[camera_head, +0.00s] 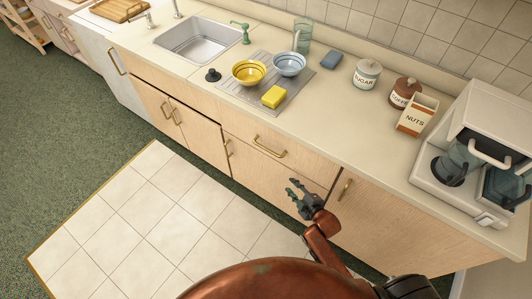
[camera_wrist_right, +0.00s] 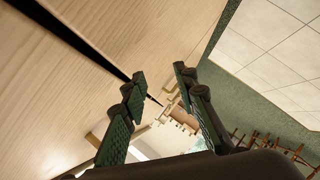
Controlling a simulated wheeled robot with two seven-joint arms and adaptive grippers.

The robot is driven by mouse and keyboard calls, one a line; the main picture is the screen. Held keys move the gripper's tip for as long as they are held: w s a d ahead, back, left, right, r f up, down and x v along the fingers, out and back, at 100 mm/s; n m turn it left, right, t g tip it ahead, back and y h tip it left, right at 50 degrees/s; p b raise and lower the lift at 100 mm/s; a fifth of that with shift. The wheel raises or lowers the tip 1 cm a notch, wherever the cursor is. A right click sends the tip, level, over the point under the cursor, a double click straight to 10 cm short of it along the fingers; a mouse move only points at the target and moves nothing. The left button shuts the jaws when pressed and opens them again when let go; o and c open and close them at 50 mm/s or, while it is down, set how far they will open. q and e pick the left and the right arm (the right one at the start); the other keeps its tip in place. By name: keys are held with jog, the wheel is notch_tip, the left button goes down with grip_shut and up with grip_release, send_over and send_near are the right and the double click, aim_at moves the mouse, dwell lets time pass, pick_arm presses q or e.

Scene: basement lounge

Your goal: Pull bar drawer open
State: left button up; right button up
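The bar drawer is a wide pale wood front (camera_head: 245,133) under the counter, with a brass bar handle (camera_head: 269,147). In the head view it looks closed, flush with the fronts around it. My right gripper (camera_head: 294,189) is below and to the right of that handle, in front of the cabinet and apart from the handle. In the right wrist view its two green-padded fingers (camera_wrist_right: 159,79) are spread, with nothing between them. Pale wood fronts fill the left of that view, with a dark gap between panels. My left gripper is not in view.
Cabinet doors with brass handles flank the drawer, one handle (camera_head: 345,189) close to my right gripper. The counter (camera_head: 330,107) holds bowls, a yellow sponge (camera_head: 274,97), canisters, a nuts box (camera_head: 418,116) and a coffee maker (camera_head: 470,165). The tiled floor (camera_head: 165,215) in front is clear.

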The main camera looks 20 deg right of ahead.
notch_tip(320, 180, up, 9)
jog(key=w+a+n+t+b, duration=0.2)
jog(key=a+n, duration=0.1)
jog(key=n+t+y, duration=0.2)
jog(key=n, duration=0.1)
send_near(268, 150)
jog(key=w, duration=0.2)
jog(key=x, duration=0.2)
jog(key=b+x, duration=0.1)
jog(key=x, duration=0.2)
jog(key=b+x, duration=0.1)
jog(key=x, duration=0.1)
jog(key=shift+w+a+f, duration=0.1)
jog(key=shift+w+f, duration=0.05)
jog(key=shift+f, duration=0.25)
jog(key=shift+w+a, duration=0.1)
jog(key=shift+w, duration=0.3)
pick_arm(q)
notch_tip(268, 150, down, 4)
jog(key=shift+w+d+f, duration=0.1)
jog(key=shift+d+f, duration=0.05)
pick_arm(e)
jog(key=shift+c, duration=0.8)
grip_shut()
